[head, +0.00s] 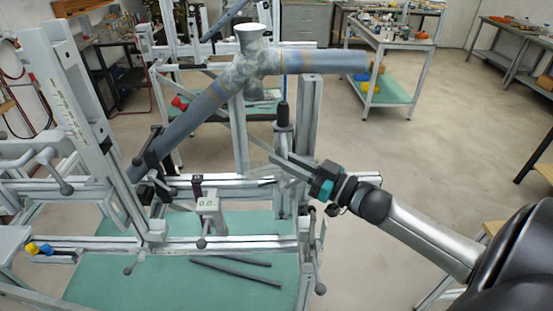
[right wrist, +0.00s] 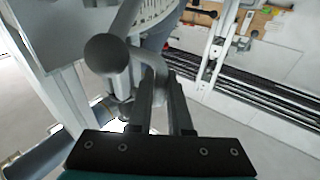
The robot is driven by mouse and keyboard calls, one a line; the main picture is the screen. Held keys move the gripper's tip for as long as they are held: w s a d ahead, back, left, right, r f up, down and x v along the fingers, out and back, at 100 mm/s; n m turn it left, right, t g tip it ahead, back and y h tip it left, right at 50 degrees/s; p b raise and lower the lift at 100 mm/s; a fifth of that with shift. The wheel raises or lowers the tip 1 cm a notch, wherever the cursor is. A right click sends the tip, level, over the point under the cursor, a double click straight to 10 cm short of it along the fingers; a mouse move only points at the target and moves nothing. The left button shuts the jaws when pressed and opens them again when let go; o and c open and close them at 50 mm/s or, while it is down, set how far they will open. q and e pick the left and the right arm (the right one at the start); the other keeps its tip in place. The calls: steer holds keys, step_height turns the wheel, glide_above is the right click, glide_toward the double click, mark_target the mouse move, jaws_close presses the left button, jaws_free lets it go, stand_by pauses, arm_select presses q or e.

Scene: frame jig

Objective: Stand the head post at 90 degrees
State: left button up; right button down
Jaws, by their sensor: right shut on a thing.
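A grey upright post (head: 310,130) stands near vertical at the right of the jig. A tilted grey post (head: 70,90) leans at the left; I cannot tell from labels which is the head post. A handle with a dark grip (head: 283,115) stands beside the upright post. My right gripper (head: 276,168) reaches in from the right, shut at this handle's lower part. In the right wrist view its dark fingers (right wrist: 163,105) are close to a round-ended grey handle (right wrist: 107,55); the contact is partly hidden. My left gripper is not in view.
A blue-grey tube assembly (head: 215,95) crosses the jig, with a flared top. Two dark rods (head: 235,270) lie on the green shelf (head: 185,290). Open floor (head: 445,150) lies to the right.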

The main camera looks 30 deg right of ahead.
steer(key=shift+d, duration=0.15)
steer(key=c, duration=1.2)
jaws_free()
steer(key=shift+c, duration=0.2)
steer(key=o, duration=0.3)
steer(key=shift+s+d, duration=0.15)
steer(key=shift+o, duration=0.5)
steer(key=v, duration=1.5)
steer(key=shift+b, duration=0.45)
steer(key=shift+f, duration=0.1)
